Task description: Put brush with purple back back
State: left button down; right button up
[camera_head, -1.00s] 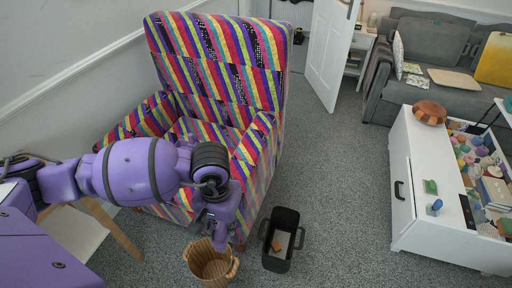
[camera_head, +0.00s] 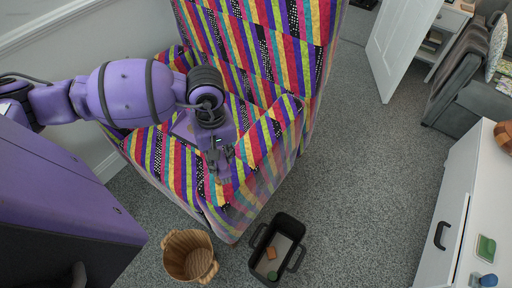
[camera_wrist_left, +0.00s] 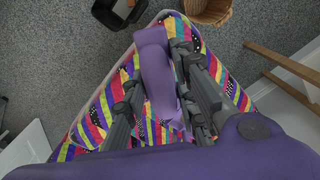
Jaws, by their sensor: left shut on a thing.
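My left gripper (camera_head: 222,168) is over the front of the striped armchair (camera_head: 265,60), by its right armrest. In the left wrist view its fingers (camera_wrist_left: 160,100) are shut on a long purple piece, the brush with purple back (camera_wrist_left: 155,70). The brush's bristles cannot be made out, and the brush is not clear in the head view. The wicker basket (camera_head: 172,243) stands on the floor in front of the chair. A dark two-handled bin (camera_head: 257,240) stands right of it, with a small orange and a small green thing inside. My right gripper is not in view.
A white chest (camera_head: 455,215) with a dark handle stands at right, with a green block (camera_head: 486,247) and a blue thing on top. A grey sofa (camera_head: 475,105) and a white door (camera_head: 398,45) are behind. Grey carpet (camera_head: 365,170) between chair and chest is clear.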

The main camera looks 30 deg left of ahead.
pick_arm(q)
jog(key=w+a+n+b, duration=0.2)
jog(key=a, duration=0.1)
jog(key=a+f+n+b, duration=0.1)
jog(key=n, duration=0.1)
jog(key=shift+w+a, duration=0.4)
jog(key=w+d+f+n, duration=0.1)
jog(key=w+f, duration=0.1)
jog(key=w, duration=0.3)
jog(key=w+d+f+n+b, duration=0.1)
jog(key=w+f, duration=0.2)
jog(key=w, duration=0.1)
jog(key=w+d+f, duration=0.1)
jog(key=w+f, duration=0.1)
jog(key=w, duration=0.3)
jog(key=shift+w+d+f+n+b, duration=0.3)
jog(key=shift+d+n+b, duration=0.05)
jog(key=shift+n, duration=0.05)
jog(key=shift+w+f, duration=0.15)
jog(key=shift+f, duration=1.55)
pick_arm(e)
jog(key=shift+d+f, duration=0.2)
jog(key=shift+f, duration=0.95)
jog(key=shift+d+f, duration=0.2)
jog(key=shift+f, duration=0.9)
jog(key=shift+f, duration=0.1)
